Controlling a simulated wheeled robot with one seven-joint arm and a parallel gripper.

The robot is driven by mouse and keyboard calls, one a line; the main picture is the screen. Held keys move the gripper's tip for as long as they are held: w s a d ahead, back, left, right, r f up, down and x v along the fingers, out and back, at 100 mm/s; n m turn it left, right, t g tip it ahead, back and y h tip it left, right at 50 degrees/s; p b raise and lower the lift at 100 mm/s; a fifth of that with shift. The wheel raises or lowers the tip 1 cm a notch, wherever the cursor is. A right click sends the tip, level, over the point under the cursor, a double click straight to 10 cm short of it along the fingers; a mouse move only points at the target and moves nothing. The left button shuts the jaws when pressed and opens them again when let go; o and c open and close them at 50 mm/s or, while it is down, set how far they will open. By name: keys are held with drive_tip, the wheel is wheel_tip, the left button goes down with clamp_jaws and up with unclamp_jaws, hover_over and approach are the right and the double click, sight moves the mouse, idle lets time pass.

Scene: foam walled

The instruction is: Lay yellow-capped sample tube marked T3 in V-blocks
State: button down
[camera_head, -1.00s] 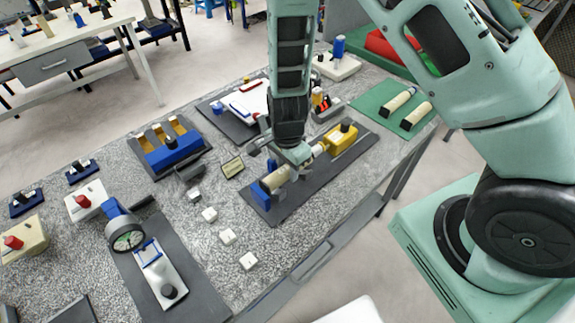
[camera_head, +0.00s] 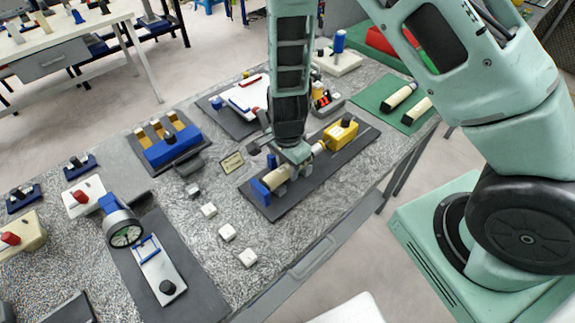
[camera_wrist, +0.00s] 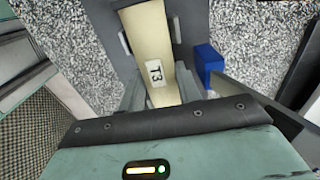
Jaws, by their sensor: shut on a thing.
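The cream sample tube (camera_head: 277,177) is held in my gripper (camera_head: 294,160), low over a dark mat (camera_head: 325,170). In the wrist view, the tube (camera_wrist: 148,40) carries a label reading T3 and lies between the fingers of my gripper (camera_wrist: 160,95). A blue block (camera_head: 260,191) stands at the tube's left end, and another blue piece (camera_head: 271,162) stands behind it. A blue block (camera_wrist: 208,62) also shows right of the tube in the wrist view. I cannot make out a yellow cap, or whether the tube touches a support.
A yellow fixture (camera_head: 341,133) with a dark knob stands on the mat's right part. Several white blocks (camera_head: 227,232) lie left of the mat. Other tubes (camera_head: 400,95) lie on a green mat at the right.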

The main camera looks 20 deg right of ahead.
sight(288, 166)
drive_tip(key=shift+f, duration=0.35)
drive_tip(key=c, duration=0.9)
unclamp_jaws()
wheel_tip(288, 166, up, 18)
drive_tip(key=f, duration=0.1)
drive_tip(key=s+a+r+n+b, duration=0.1)
drive_tip(key=s+a+r+n, duration=0.1)
drive_tip(key=s+n, duration=0.8)
drive_tip(key=s+a+r+n+b, duration=0.2)
drive_tip(key=s+a+r+n, duration=0.1)
drive_tip(key=s+n, duration=0.7)
drive_tip(key=shift+a+r+n+y, duration=0.3)
drive_tip(key=shift+a+n, duration=0.35)
drive_tip(key=shift+n, duration=0.45)
